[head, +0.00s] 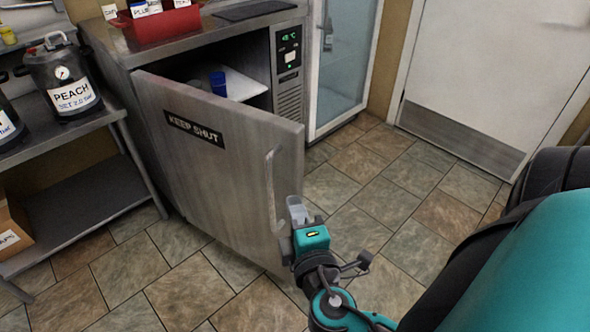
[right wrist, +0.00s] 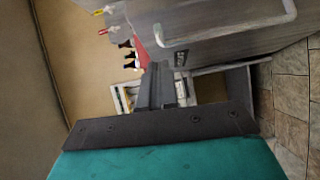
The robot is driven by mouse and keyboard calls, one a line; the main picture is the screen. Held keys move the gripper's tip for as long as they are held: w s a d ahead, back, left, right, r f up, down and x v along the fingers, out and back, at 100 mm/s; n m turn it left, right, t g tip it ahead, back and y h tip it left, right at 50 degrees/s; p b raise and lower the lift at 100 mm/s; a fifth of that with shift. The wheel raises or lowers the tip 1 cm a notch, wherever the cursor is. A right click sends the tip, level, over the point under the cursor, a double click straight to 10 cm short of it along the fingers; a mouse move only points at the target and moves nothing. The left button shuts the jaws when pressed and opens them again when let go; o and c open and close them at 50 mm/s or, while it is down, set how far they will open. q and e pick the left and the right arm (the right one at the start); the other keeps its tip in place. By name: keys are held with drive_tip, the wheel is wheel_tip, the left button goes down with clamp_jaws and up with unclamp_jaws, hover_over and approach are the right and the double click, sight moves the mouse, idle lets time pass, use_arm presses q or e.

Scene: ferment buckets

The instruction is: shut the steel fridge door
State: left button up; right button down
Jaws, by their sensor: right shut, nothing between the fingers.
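The steel fridge door (head: 215,165) stands open in the head view, swung out from the low steel fridge (head: 290,95). It bears a black "KEEP SHUT" label and a vertical bar handle (head: 270,190) near its free edge. The handle also shows at the top of the right wrist view (right wrist: 230,32). My right gripper (head: 296,210) is shut and empty, just right of the handle by the door's free edge. I cannot tell whether it touches the door. Its closed fingers show in the right wrist view (right wrist: 157,86). My left gripper is out of view.
A blue cup (head: 218,82) is on a white shelf (head: 243,84) inside the fridge. A red bin (head: 160,25) sits on top. A steel rack (head: 75,130) with a "PEACH" bucket (head: 65,80) stands left. A glass-door cabinet (head: 343,60) stands right. Tiled floor (head: 420,215) is clear there.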

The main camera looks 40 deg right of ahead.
drive_tip(key=p, duration=0.2)
approach(292, 147)
drive_tip(key=w, duration=0.5)
drive_tip(key=shift+w+d+f+t, duration=0.1)
drive_tip(key=shift+d+f+t, duration=0.05)
drive_tip(key=shift+d, duration=0.45)
drive_tip(key=shift+w+d+f+t, duration=0.1)
drive_tip(key=shift+d+f+t, duration=0.05)
drive_tip(key=shift+d, duration=0.45)
drive_tip(key=shift+d, duration=0.15)
